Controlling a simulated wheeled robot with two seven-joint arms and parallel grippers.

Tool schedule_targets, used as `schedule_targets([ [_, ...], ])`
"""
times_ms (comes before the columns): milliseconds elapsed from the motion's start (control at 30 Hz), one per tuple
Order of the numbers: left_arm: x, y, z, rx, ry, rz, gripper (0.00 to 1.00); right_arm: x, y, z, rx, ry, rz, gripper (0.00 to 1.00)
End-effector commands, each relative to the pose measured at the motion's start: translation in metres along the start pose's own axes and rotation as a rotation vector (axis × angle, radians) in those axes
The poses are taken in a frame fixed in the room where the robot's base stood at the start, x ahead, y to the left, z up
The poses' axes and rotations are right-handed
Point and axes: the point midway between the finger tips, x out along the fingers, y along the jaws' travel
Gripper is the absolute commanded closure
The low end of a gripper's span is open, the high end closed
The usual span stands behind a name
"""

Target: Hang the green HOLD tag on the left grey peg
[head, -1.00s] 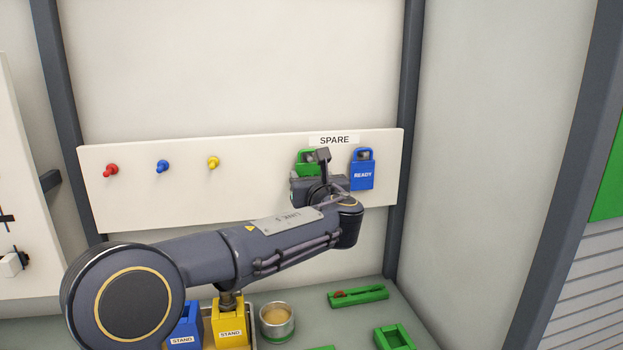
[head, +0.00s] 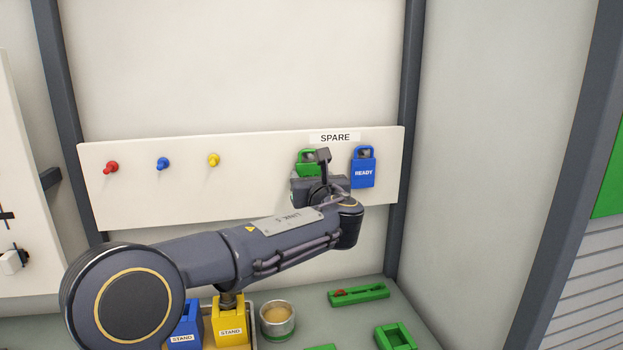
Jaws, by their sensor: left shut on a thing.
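The green tag (head: 306,157) is at the right part of the white board, under the SPARE label. Only its upper part shows, and its wording is hidden behind my left gripper. My left gripper (head: 322,163) is at the tag, shut on it. A grey peg end seems to show in the tag's top opening, so the tag still appears to be around that peg. A blue READY tag (head: 363,169) hangs just to the right on another grey peg (head: 365,155). My right gripper is not in view.
Red (head: 111,167), blue (head: 162,163) and yellow (head: 213,159) pegs stick out bare from the board's left half. Below, blue (head: 186,326) and yellow (head: 230,324) STAND blocks, a round cup (head: 277,320) and green holders (head: 358,295) stand on the bench. The board's middle is clear.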

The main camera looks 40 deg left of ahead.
Motion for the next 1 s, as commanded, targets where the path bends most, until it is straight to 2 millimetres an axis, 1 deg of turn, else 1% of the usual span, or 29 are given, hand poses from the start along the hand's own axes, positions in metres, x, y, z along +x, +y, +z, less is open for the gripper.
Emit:
schedule_targets([
  [467, 0.0, -0.0004, -0.0033, 0.002, 0.006, 0.0, 0.68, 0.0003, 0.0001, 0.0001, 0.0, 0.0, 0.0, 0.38],
  [500, 0.0, -0.0004, -0.0034, 0.002, 0.006, 0.0, 0.43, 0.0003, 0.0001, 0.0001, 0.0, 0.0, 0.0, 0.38],
  [667, 0.0, -0.0003, -0.0027, 0.001, 0.005, 0.0, 0.22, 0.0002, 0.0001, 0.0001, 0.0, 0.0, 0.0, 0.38],
  [900, -0.0002, -0.0003, -0.0019, 0.001, 0.004, 0.0, 0.21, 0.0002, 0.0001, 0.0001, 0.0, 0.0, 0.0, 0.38],
  [1000, -0.0045, -0.0007, -0.002, 0.0, 0.003, -0.002, 0.21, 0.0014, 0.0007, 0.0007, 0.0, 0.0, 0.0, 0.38],
])
